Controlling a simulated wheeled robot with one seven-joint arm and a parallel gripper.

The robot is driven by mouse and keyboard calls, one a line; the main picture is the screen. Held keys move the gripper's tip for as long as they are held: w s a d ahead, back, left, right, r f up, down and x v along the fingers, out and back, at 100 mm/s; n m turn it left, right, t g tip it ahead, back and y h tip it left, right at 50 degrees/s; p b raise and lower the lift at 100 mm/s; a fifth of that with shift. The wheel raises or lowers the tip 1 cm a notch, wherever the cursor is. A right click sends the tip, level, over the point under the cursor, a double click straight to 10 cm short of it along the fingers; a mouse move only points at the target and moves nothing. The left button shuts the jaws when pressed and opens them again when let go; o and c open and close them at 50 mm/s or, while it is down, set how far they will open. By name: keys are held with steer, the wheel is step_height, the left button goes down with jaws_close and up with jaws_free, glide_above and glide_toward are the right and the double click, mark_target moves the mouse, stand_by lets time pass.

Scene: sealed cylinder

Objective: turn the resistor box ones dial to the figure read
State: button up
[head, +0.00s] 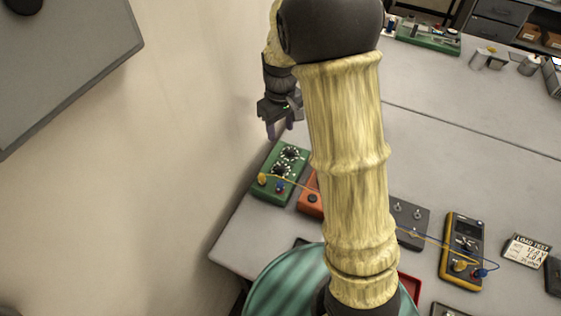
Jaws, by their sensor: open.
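The resistor box is most likely the green box (264,199) with two black dials ringed by white figures, near the table's left edge. The upper dial (290,153) and the lower dial (281,170) both show, but their settings are too small to read. A yellow plug and a blue plug sit at its lower end. My gripper (284,130) is open, pointing down, above and beyond the far end of the green box, apart from the dials as far as I can tell.
My arm crosses the middle of the view and partly hides an orange box (311,194). A dark switch box (409,222), a yellow multimeter (462,250) and a "LOAD TEST" card (527,250) lie to the right. Thin leads cross the table. The far tabletop is mostly clear.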

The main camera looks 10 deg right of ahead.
mark_target(281, 165)
step_height(281, 165, down, 16)
steer(key=p, duration=0.3)
steer(key=shift+s, duration=0.1)
steer(key=c, duration=1)
